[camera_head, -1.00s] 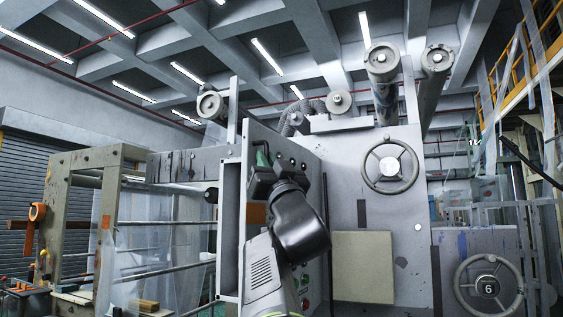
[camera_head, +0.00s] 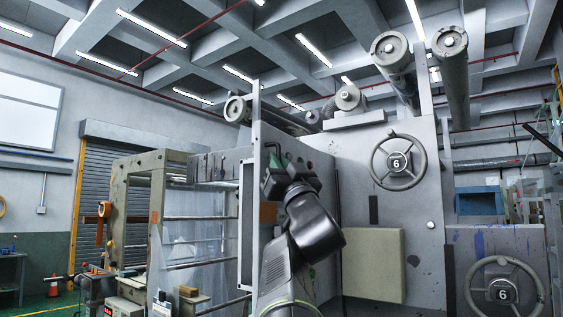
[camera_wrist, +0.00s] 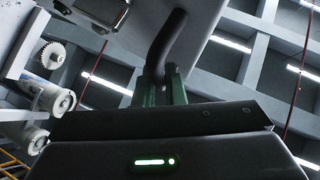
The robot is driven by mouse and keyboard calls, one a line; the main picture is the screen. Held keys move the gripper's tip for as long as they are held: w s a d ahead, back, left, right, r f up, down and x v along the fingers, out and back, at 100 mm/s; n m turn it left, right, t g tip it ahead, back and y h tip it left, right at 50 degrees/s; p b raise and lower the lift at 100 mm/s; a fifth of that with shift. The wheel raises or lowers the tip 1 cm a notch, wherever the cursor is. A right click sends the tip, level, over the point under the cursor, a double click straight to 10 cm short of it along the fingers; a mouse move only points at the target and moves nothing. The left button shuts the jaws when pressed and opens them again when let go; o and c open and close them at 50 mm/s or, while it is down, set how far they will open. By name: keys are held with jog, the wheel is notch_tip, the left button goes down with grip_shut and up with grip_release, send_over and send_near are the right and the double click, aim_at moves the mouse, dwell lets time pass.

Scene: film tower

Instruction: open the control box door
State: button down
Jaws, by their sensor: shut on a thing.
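The control box door looks like a grey panel (camera_head: 318,180) standing at an angle to the machine's front face, with dark knobs along its top. A grey panel surface also fills the top of the wrist view (camera_wrist: 130,25). A dark curved handle (camera_wrist: 168,45) sticks out from it. My gripper (camera_wrist: 165,88) has its green fingers shut on the lower end of this handle. In the head view my gripper (camera_head: 275,172) is at the panel's upper left, and my wrist hides much of the panel. I cannot tell how far the door stands open.
Two grey handwheels (camera_head: 398,162) (camera_head: 503,290) are on the machine to the right, next to a beige plate (camera_head: 373,265). A frame with rollers and clear film (camera_head: 195,240) stands to the left.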

jog(key=shift+s+r, duration=0.15)
jog(key=shift+r, duration=0.1)
jog(key=c, duration=1.8)
grip_release()
jog(key=shift+d, duration=0.1)
jog(key=shift+w+d+f, duration=0.1)
jog(key=shift+w+f, duration=0.05)
jog(key=shift+w, duration=0.05)
jog(key=shift+s+f, duration=0.1)
jog(key=shift+f, duration=0.15)
jog(key=b+v, duration=0.5)
jog(key=v, duration=0.8)
jog(key=shift+s+d+b, duration=0.1)
jog(key=shift+s+b, duration=0.1)
jog(key=shift+b, duration=0.1)
